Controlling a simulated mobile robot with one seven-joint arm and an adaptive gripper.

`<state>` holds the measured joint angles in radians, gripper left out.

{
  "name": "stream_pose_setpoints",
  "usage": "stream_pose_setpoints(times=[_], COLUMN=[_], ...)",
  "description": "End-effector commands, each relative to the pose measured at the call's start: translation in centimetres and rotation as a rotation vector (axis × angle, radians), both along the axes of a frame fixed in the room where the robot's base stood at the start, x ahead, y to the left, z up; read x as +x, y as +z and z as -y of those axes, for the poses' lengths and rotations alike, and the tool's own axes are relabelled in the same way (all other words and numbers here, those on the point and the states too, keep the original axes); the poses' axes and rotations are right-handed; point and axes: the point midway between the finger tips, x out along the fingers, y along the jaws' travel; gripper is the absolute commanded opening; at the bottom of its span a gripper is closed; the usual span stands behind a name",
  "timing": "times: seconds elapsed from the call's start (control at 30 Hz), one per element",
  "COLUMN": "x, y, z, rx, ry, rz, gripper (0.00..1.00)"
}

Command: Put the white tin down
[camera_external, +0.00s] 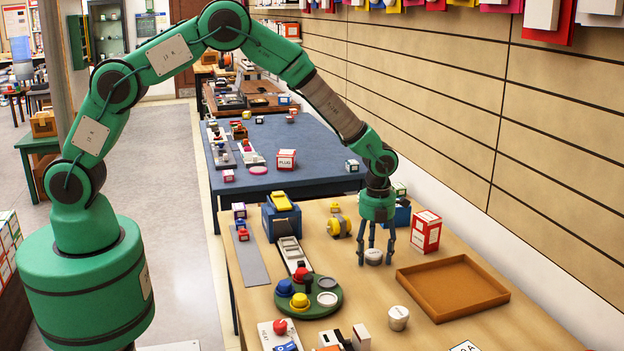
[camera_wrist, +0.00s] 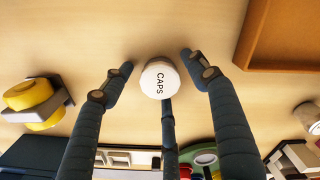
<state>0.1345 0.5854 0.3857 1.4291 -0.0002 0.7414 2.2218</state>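A white tin (camera_external: 374,257) stands upright on the wooden table (camera_external: 350,290), left of the brown tray. In the wrist view its round lid (camera_wrist: 160,78) reads "CAPS". My gripper (camera_external: 375,249) points straight down over it with its dark fingers around the tin. In the wrist view my gripper (camera_wrist: 157,64) has its left and right fingers spread, with a small gap beside the tin. The third finger is below the tin in that view; whether it touches is unclear. A second white tin (camera_external: 398,317) stands nearer the front of the table.
The brown tray (camera_external: 415,289) is empty, right of the gripper. A red-and-white box (camera_external: 426,232) stands behind it. A green round stand (camera_external: 329,305) with colored caps is to the left. A yellow tape dispenser (camera_external: 339,226) is behind left. Bare wood surrounds the tin.

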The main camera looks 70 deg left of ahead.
Motion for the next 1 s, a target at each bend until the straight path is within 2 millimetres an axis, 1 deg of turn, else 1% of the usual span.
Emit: stream_pose_setpoints(times=[0.27, 0.47, 0.57, 1.0], x=[0.0, 0.0, 0.0, 0.0], y=[0.2, 1.5, 2.7, 9.7], z=[0.0, 0.0, 0.0, 0.0], rx=[0.000, 0.000, 0.000, 0.000], ry=[0.000, 0.000, 0.000, 0.000], rz=[0.000, 0.001, 0.000, 0.001], gripper=[0.58, 0.58, 0.58, 0.58])
